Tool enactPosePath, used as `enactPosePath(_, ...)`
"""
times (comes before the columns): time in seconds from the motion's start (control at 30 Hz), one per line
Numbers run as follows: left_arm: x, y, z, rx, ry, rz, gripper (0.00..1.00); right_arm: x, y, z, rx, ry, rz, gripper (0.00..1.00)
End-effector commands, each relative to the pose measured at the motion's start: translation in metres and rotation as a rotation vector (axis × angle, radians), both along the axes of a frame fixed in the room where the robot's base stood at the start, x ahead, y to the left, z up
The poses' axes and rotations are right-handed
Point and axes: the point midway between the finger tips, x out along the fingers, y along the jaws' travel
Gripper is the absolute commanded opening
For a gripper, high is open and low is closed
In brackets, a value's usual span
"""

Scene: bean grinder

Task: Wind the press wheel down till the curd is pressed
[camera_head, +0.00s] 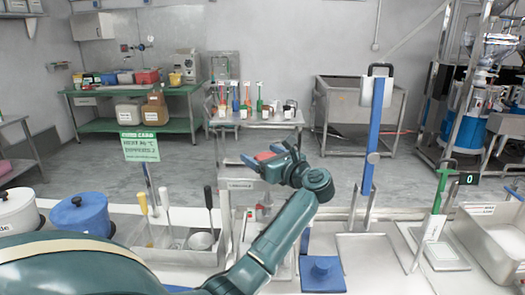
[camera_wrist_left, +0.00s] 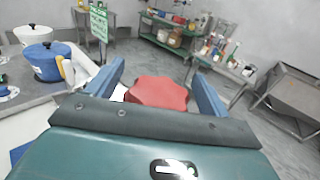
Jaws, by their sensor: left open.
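The red lobed press wheel (camera_wrist_left: 158,92) sits between the two blue fingers of my left gripper (camera_wrist_left: 156,86) in the left wrist view. The fingers are open, one on each side of the wheel; I cannot tell whether they touch it. In the head view a small part of the red wheel (camera_head: 265,155) shows at my left gripper (camera_head: 264,156), above a pale metal press frame (camera_head: 242,186) with a label. My arm hides much of the press, and I cannot make out the curd. My right gripper is not in view.
Left of the press stand a tray with upright-handled tools (camera_head: 177,238), a blue lidded pot (camera_head: 79,214) and a green sign (camera_head: 139,145). Right are a blue post (camera_head: 374,150), a blue block (camera_head: 322,270) and a green-handled tool (camera_head: 437,200). Open floor lies behind.

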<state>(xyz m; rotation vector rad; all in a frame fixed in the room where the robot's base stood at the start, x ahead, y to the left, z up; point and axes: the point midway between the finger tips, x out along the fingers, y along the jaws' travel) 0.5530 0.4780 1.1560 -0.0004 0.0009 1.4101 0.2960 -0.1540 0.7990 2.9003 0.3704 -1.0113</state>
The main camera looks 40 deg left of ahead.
Motion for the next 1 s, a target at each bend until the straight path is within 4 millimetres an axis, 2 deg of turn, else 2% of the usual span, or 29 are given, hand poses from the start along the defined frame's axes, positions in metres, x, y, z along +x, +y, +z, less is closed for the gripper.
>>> enactPosePath(0.33, 0.0009, 0.0046, 0.0, 0.0, -0.001, -0.001, 0.8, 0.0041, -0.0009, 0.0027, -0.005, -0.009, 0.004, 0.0)
enactPosePath(0.87, 0.0008, 0.0042, 0.0, 0.0, -0.001, -0.001, 0.37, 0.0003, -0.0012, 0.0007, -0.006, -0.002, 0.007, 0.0)
enactPosePath(1.0, 0.0008, 0.0042, -0.0001, 0.0, 0.0, -0.004, 0.35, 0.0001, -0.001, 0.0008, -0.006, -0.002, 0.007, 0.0)
